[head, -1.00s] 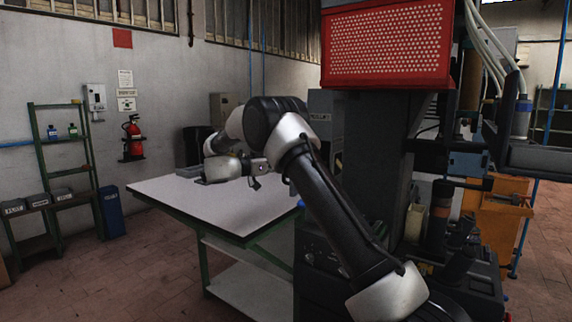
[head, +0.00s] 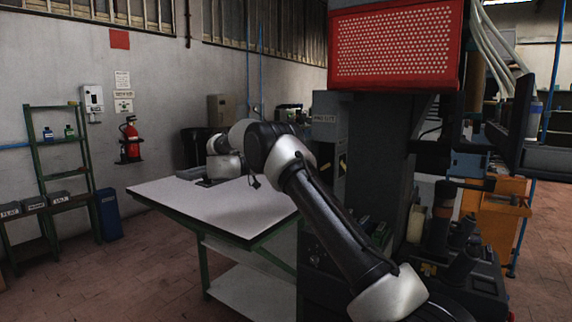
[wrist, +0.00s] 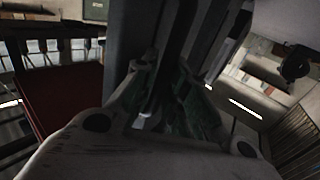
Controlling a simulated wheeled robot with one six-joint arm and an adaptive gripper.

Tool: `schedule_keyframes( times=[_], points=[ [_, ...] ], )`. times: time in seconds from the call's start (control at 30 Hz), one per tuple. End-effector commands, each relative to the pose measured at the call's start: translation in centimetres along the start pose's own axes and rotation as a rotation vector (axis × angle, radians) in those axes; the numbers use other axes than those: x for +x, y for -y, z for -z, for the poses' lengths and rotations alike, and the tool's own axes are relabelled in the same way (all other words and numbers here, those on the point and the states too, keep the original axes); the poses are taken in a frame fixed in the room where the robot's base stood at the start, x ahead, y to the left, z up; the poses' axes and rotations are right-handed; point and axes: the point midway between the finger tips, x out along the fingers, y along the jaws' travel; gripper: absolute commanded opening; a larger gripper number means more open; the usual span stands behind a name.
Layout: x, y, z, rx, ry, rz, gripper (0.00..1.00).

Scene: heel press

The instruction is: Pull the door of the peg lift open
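In the wrist view my gripper (wrist: 167,75) shows two dark fingers with a gap between them. A dark upright bar (wrist: 195,30) shows beyond and between the fingers; I cannot tell whether they touch it. In the head view my arm reaches back over the white table, and the wrist end is a grey and white part at its left. The fingers cannot be made out there. Behind my arm stands a grey cabinet (head: 326,118) with a label too small to read. I cannot tell for sure which thing is the peg lift, and its door is not clearly seen.
The white-topped table (head: 215,208) lies under my wrist. A red perforated box (head: 395,45) on a dark column stands close on the right. A green shelf rack (head: 40,150) and a red extinguisher (head: 130,140) are at the left wall. Floor at left is free.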

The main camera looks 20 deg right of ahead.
Motion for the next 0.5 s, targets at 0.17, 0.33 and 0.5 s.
schedule_keyframes(
  times=[0.17, 0.33, 0.5],
  points=[
    [0.0, 0.0, 0.0, 0.001, 0.000, 0.000, 0.34],
    [0.0, 0.0, 0.0, 0.002, 0.000, 0.000, 0.34],
    [-1.1, 0.1, 0.0, 0.003, 0.000, 0.002, 0.34]
  ],
)
